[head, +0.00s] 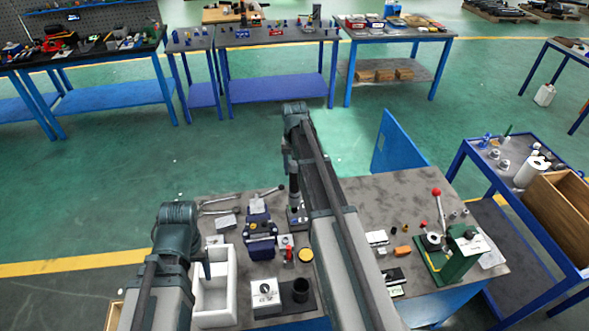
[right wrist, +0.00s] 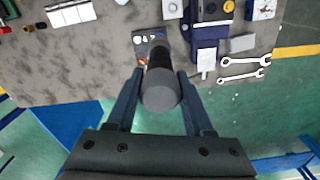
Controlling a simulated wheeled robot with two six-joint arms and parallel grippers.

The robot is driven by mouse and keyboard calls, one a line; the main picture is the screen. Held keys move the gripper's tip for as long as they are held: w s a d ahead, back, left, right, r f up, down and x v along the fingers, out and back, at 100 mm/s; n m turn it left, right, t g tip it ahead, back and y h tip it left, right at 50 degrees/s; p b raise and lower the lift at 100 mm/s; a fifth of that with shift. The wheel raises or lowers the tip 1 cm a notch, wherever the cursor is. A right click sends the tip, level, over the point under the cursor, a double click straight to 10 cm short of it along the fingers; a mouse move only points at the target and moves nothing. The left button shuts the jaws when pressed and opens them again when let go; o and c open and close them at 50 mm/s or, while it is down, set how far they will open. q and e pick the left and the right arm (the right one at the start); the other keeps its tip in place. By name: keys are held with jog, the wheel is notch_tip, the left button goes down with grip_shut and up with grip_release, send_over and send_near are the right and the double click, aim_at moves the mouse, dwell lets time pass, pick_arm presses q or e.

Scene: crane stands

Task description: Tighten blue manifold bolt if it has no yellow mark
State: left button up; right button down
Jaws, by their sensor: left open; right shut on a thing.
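The blue manifold (head: 259,244) stands on the grey workbench, with small yellow and light parts on it. A blue block with a yellow dot shows at the top of the right wrist view (right wrist: 208,30); I take it as the manifold. I cannot make out a marked bolt head. My right gripper (right wrist: 160,73) is shut on a dark cylindrical tool (right wrist: 160,95), held upright over or in a small dark holder (right wrist: 140,47) with white symbols, beside the manifold. Whether the tool touches the holder is unclear. My left gripper (head: 206,264) is open over the white tray, its fingers partly hidden.
The white tray (head: 231,285) lies at the bench's left. Silver wrenches (right wrist: 245,67) lie behind the manifold. A white box (head: 265,292), a black cup (head: 300,290) and a yellow-topped round part (head: 305,255) stand in front. A green press (head: 463,255) with a red-knobbed lever stands right.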

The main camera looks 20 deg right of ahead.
aim_at(295, 182)
jog(key=shift+f+b, duration=2)
jog(key=shift+f, duration=0.25)
jog(key=shift+f+b, duration=1)
jog(key=shift+b, duration=0.05)
dwell(2.5)
dwell(0.5)
